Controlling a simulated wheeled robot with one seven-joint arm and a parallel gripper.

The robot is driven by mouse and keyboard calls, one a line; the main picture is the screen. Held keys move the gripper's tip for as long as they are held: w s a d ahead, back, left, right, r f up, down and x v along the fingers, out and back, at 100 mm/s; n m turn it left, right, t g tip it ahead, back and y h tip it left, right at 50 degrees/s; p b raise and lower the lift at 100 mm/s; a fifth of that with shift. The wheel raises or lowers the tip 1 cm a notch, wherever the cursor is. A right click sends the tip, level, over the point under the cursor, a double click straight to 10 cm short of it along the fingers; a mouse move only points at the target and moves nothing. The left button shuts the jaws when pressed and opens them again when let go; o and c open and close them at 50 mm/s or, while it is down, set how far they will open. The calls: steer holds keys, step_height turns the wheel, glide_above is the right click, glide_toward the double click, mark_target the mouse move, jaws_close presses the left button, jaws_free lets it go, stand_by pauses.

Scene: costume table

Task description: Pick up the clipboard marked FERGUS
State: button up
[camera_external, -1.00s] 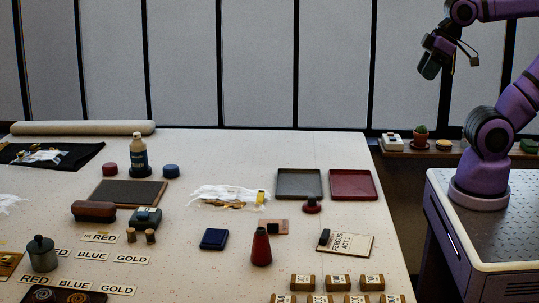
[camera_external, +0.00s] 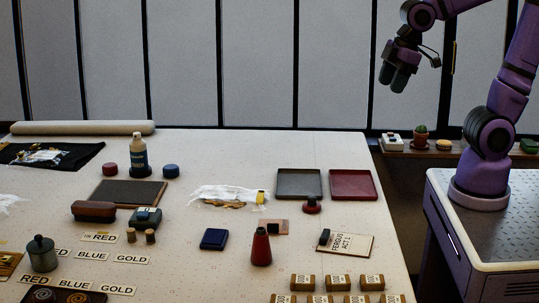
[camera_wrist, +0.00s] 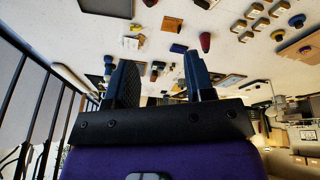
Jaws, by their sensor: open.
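The clipboard marked FERGUS ACT 1 (camera_external: 350,243) lies flat on the table's right side in the external view, a pale board with a dark clip at its left end. It is too small to tell apart surely in the wrist view. My gripper (camera_external: 393,80) is high above and beyond the table's far right corner, well away from the clipboard. Its two dark fingers stand apart and empty in the wrist view (camera_wrist: 160,78).
A red bottle (camera_external: 261,248) and a tan pad (camera_external: 274,227) are left of the clipboard. Several labelled tan blocks (camera_external: 338,282) lie in front of it. A grey tray (camera_external: 299,184) and a red tray (camera_external: 353,185) lie behind. A ledge with a cactus (camera_external: 420,132) is at the back right.

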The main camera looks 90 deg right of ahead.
steer(key=w+a+f+n+g, duration=0.2)
steer(key=w+a+f+n, duration=0.45)
steer(key=w+f, duration=0.4)
steer(key=n+g, duration=0.2)
steer(key=n, duration=0.2)
glide_above(327, 230)
step_height(327, 230, down, 13)
step_height(327, 230, down, 11)
steer(key=shift+r, duration=0.2)
steer(key=shift+c, duration=0.2)
jaws_close()
